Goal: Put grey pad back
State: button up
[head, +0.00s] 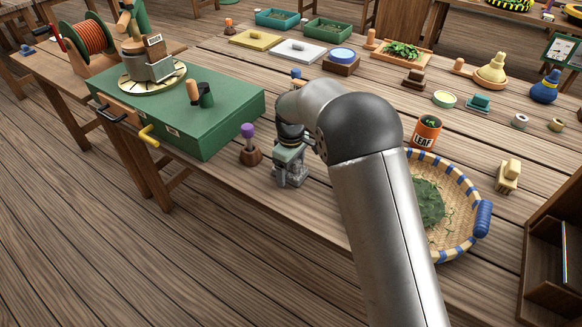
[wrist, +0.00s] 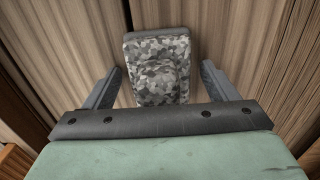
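A grey pad with a mottled, camouflage-like pattern (wrist: 158,68) shows in the wrist view, with a raised block in its middle and a darker edge at its far end. My gripper (wrist: 160,82) has its two dark fingers spread, one on each side of the pad, with a gap on both sides. In the head view my gripper (head: 290,178) points down over the wooden table, near its front edge, right of a purple-topped stamp. My arm covers part of that area, and I cannot clearly separate the pad from the gripper there.
A green case (head: 180,115) stands to the left, with the purple-topped stamp (head: 248,145) beside it. A wicker basket of leaves (head: 462,235) and an orange LEAF can (head: 427,131) are to the right. Yellow (head: 256,39) and white (head: 298,52) flat pieces lie at the back.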

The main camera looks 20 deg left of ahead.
notch_tip(320, 180, up, 16)
jog(key=s+d+r+m, duration=0.3)
jog(key=d+r+m, duration=0.1)
jog(key=d, duration=0.7)
jog(key=s+d+f+m, duration=0.2)
jog(key=s+d+m, duration=0.1)
jog(key=s+d, duration=0.4)
jog(key=s+d+f+m+p, duration=0.1)
jog(key=s+d+f+m, duration=0.1)
jog(key=s+d, duration=0.5)
jog(key=s+d+f+m, duration=0.1)
jog(key=s+d+m, duration=0.4)
jog(key=s, duration=0.5)
jog(key=shift+s+d+f, duration=0.15)
jog(key=shift+d+f, duration=0.25)
jog(key=shift+d, duration=0.5)
